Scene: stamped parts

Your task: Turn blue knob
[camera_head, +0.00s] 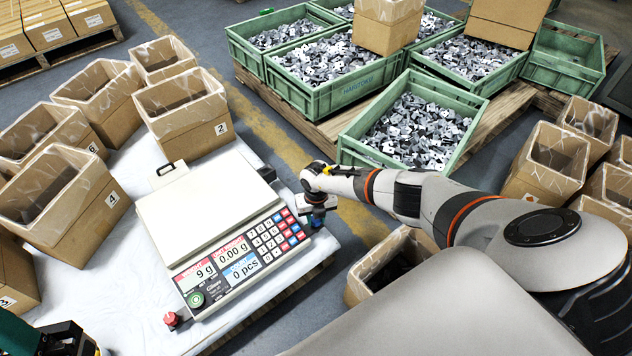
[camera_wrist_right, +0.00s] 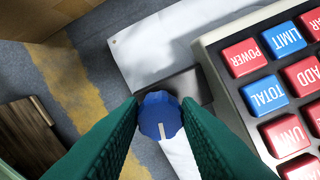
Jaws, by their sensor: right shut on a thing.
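The blue knob (camera_wrist_right: 160,117) is a small faceted knob with a white mark that points toward the bottom of the right wrist view. It sits beside the keypad of the weighing scale (camera_head: 195,215). My right gripper (camera_wrist_right: 160,112) is shut on the knob, with one green finger on each side. In the head view my right gripper (camera_head: 317,212) points down at the scale's right edge and largely hides the knob. A red knob (camera_head: 172,320) stands at the scale's front left corner. Part of my left gripper (camera_head: 68,340) shows at the bottom left; its fingertips are not clear.
The scale's display reads 9 g, 0.00 g and 0 pcs. Several open cardboard boxes (camera_head: 185,110) stand behind and left of the scale. Green crates (camera_head: 345,98) of metal parts stand on pallets behind. Another open box (camera_head: 362,285) is below my right arm.

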